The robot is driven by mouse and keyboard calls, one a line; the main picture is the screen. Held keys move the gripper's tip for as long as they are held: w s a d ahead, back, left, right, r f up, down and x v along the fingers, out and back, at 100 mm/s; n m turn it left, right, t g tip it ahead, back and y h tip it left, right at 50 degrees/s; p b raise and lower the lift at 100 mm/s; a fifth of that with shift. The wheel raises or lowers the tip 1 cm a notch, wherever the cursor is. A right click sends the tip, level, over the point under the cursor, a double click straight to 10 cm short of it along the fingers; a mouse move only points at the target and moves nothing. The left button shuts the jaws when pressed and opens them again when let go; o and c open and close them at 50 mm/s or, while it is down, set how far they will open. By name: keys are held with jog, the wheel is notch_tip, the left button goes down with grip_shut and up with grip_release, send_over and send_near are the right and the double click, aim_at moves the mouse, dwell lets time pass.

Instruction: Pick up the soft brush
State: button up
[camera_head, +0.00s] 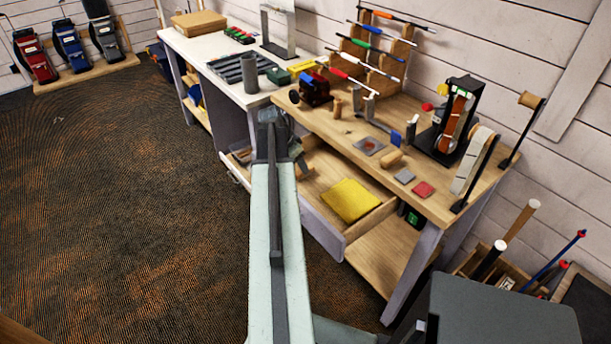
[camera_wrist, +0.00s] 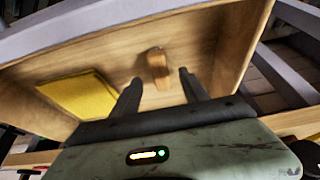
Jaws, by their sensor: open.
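A small brown wooden piece (camera_wrist: 158,68), which looks like the soft brush, lies on the floor of the open drawer in the wrist view. Its bristles cannot be made out. The brush shows in the gap between the fingertips, seemingly farther off and not touched. In the head view my arm hides the fingertips.
The drawer (camera_head: 323,229) is pulled out under the wooden workbench (camera_head: 313,121). A yellow cloth (camera_head: 350,201) lies in it, also visible in the wrist view (camera_wrist: 82,95). The drawer walls stand around the brush. A belt machine (camera_head: 457,122) and several small items stand on the bench above.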

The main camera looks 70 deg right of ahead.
jog(key=b+x, duration=0.4)
jog(key=x, duration=0.1)
jog(key=shift+f+b, duration=0.2)
jog(key=shift+b, duration=0.15)
jog(key=shift+s+r, duration=0.1)
jog(key=shift+r, duration=0.1)
grip_shut()
notch_tip(320, 180, up, 10)
jog(key=p, duration=1)
jog(key=shift+r+p, duration=0.15)
jog(key=shift+p, duration=0.15)
